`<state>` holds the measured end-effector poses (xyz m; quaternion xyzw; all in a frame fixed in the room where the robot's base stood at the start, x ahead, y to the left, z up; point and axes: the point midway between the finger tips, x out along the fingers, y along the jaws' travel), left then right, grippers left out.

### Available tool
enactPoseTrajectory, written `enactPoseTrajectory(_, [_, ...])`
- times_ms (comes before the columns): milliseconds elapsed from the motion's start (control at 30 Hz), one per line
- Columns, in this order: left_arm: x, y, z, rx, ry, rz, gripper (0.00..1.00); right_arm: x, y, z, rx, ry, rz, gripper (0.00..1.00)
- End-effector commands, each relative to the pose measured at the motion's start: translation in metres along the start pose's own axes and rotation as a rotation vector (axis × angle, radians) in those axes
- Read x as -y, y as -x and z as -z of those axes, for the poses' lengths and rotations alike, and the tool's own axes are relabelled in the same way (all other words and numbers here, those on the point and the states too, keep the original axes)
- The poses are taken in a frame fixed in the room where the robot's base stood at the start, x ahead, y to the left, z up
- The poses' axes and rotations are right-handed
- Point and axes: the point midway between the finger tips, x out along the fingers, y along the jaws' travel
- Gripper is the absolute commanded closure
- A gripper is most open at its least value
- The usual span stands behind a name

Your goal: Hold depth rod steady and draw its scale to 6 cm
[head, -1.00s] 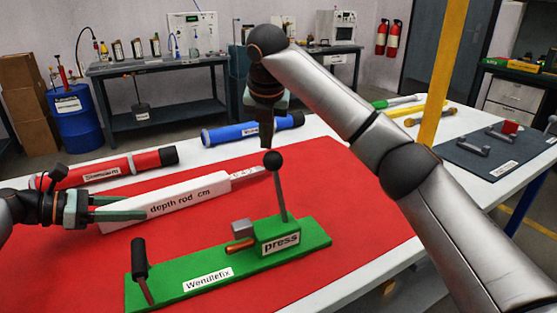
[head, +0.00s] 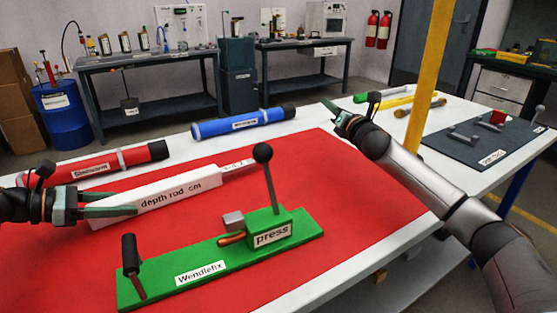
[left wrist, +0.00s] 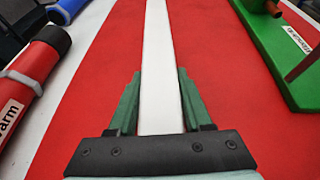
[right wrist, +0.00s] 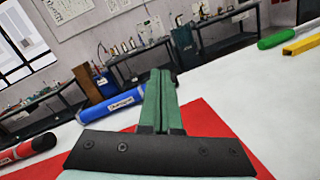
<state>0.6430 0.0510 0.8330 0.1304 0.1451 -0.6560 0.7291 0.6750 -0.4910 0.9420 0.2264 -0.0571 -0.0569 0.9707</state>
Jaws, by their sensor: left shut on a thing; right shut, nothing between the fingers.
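The depth rod (head: 155,199) lies on the red mat as a long white bar labelled "depth rod cm". A narrow reddish scale (head: 236,169) with small marks sticks out of its far right end; the digits are too small to read. The scale's tip is close to the press lever's ball in the picture. My left gripper (head: 118,204) is shut on the depth rod near its left end; the white bar (left wrist: 158,60) runs between its fingers. My right gripper (head: 335,113) is shut and empty near the mat's far right edge, away from the rod; its fingers (right wrist: 158,90) touch each other.
A green press (head: 215,262) with an upright ball-topped lever (head: 263,153) stands in front of the rod. Red (head: 95,170) and blue (head: 243,123) tubes lie behind it. A yellow post (head: 432,75) rises at the right. The mat's right part (head: 355,190) is clear.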

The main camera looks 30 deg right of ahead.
Motion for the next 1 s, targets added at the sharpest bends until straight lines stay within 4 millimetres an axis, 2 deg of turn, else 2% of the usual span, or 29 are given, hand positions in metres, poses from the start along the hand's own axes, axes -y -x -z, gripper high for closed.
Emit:
enactPoseTrajectory(133, [0.0, 0.0, 0.0, 0.0, 0.0, 0.0, 1.0, -0.005, 0.026, 0.002, -0.006, 0.125, -0.184, 1.0])
enactPoseTrajectory(233, [0.0, 0.0, 0.0, 0.0, 0.0, 0.0, 1.0, -0.013, 0.047, 0.011, -0.048, 0.209, -0.314, 1.0])
enactPoseTrajectory(400, [0.0, 0.0, 0.0, -0.001, 0.0, 0.0, 1.0, -0.026, 0.09, 0.04, -0.187, 0.342, -0.526, 1.0])
enactPoseTrajectory(600, [0.0, 0.0, 0.0, 0.0, 0.0, 0.0, 1.0, -0.029, 0.133, 0.073, -0.365, 0.443, -0.692, 1.0])
enactPoseTrajectory(800, [0.0, 0.0, 0.0, 0.0, 0.0, 0.0, 1.0, -0.029, 0.152, 0.088, -0.45, 0.479, -0.756, 1.0])
enactPoseTrajectory(1000, [0.0, 0.0, 0.0, 0.0, 0.0, 0.0, 1.0, -0.036, 0.145, 0.095, -0.451, 0.478, -0.761, 1.0])
